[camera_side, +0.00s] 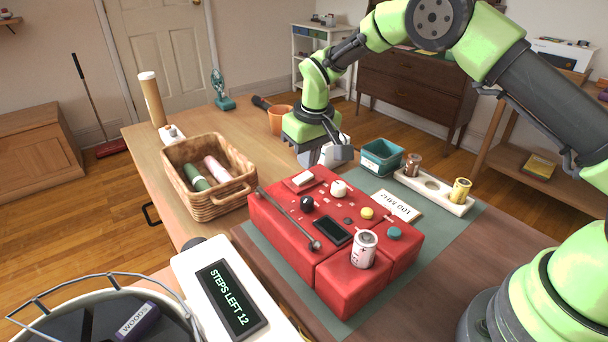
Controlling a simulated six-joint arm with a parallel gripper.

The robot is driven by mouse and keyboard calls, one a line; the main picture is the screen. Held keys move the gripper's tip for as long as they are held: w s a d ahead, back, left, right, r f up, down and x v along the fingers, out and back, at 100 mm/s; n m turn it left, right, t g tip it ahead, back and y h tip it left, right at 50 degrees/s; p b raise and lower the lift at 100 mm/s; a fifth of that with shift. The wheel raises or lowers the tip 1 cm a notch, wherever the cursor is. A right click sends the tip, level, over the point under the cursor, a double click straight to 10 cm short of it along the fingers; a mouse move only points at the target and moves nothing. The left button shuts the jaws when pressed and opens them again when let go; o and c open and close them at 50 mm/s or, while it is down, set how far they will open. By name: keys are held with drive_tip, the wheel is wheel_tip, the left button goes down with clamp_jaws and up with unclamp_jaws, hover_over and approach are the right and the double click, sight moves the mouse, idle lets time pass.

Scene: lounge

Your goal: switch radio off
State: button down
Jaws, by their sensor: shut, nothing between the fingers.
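The red radio (280,228) lies on the table with its controls facing up. On it are a black knob (307,202), a white knob (339,188), a yellow button (367,213), a teal button (394,233), a white block-shaped control (303,179) and a dark display (333,231). A metal antenna (285,217) lies along its left side. I cannot tell which control is the power switch.
Behind the radio stand a teal bin (370,163) and a white holder (433,187) with two cylinders. A card (397,206) lies right of it. A wicker basket (213,207) stands left. A "STEPS LEFT 12" display (228,298) is at the front.

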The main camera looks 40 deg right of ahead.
drive_tip(key=shift+f, duration=1.1)
idle(0.4)
drive_tip(key=shift+r, duration=3.5)
drive_tip(key=shift+r, duration=0.25)
wheel_tip(320, 180, up, 8)
drive_tip(key=t, duration=0.1)
hover_over(308, 175)
drive_tip(key=s, duration=0.4)
drive_tip(key=s+r+m+t+y, duration=0.1)
drive_tip(key=s+r+m, duration=0.1)
drive_tip(key=s+r, duration=0.55)
drive_tip(key=s+m+t+y, duration=0.1)
drive_tip(key=s+m+t, duration=0.1)
drive_tip(key=s, duration=1.5)
drive_tip(key=shift+s+d+t, duration=0.2)
drive_tip(key=shift+d+t, duration=0.2)
drive_tip(key=shift+t, duration=0.3)
